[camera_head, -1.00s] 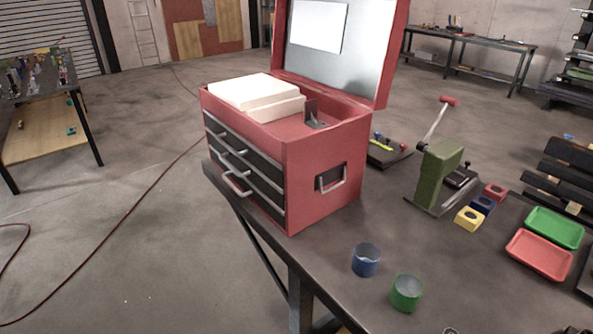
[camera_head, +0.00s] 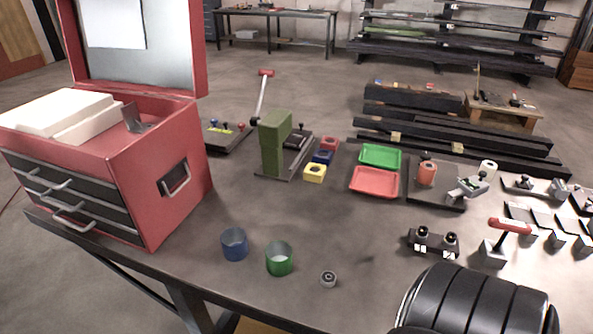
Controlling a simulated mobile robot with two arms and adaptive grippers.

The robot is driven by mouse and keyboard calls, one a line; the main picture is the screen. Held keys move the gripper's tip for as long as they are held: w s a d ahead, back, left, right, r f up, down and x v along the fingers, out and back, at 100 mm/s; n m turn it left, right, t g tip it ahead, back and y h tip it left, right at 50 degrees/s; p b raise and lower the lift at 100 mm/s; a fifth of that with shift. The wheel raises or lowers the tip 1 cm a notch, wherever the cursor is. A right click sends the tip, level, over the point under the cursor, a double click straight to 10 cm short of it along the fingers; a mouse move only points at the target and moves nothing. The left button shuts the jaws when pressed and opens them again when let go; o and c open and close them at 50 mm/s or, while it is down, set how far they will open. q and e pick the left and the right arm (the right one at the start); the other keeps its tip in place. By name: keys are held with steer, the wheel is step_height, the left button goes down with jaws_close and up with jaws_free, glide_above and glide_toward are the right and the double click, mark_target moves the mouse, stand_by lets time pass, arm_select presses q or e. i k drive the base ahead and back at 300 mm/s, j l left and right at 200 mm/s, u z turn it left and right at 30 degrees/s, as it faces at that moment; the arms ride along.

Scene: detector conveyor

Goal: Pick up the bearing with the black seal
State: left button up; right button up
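A small round bearing (camera_head: 328,279) lies on the dark workbench, to the right of a green cup. It shows a light grey metal ring with a darker middle. It is too small to tell its seal colour for certain. No other bearing can be made out clearly. Neither of my grippers is in view.
A blue cup (camera_head: 235,244) and a green cup (camera_head: 279,259) stand left of the bearing. A red toolbox (camera_head: 180,160) is at left. Behind are a green press (camera_head: 273,145), a red tray (camera_head: 375,181) and a green tray (camera_head: 380,156). A black segmented rounded surface (camera_head: 470,300) fills the lower right.

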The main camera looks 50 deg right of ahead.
mark_target(328, 279)
steer(key=z, duration=1.7)
